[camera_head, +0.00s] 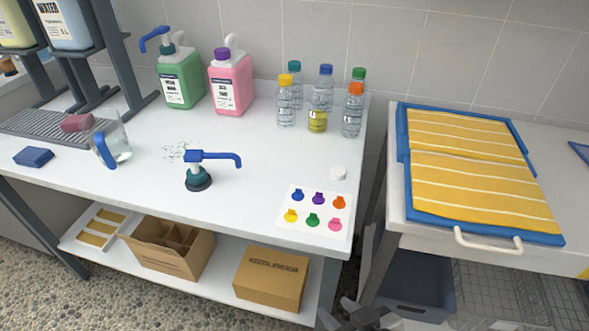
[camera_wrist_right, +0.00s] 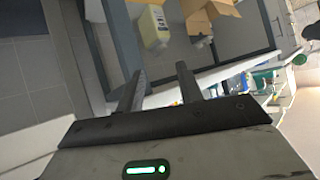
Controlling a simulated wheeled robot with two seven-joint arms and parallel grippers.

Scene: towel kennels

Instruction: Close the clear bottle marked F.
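Several clear bottles stand together at the back right of the white table, with caps of different colours: yellow (camera_head: 285,105), blue (camera_head: 323,92), orange (camera_head: 352,115), teal (camera_head: 294,68) and green (camera_head: 359,75). Low in the group is a yellow part (camera_head: 317,121); I cannot tell whether it is a separate open bottle. The letter F is not readable on any of them. A small white round piece, like a cap (camera_head: 338,173), lies on the table. My right gripper (camera_head: 365,316) is low at the bottom edge, well away from the bottles. Its fingers (camera_wrist_right: 160,82) are apart and empty in the wrist view.
A blue-spouted pump (camera_head: 198,172) stands mid-table, with a clear jug (camera_head: 118,148) to its left. Green (camera_head: 182,82) and pink (camera_head: 231,88) jugs stand behind. A card with coloured marks (camera_head: 315,222) lies near the front edge. Yellow towels (camera_head: 465,150) lie on the right table.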

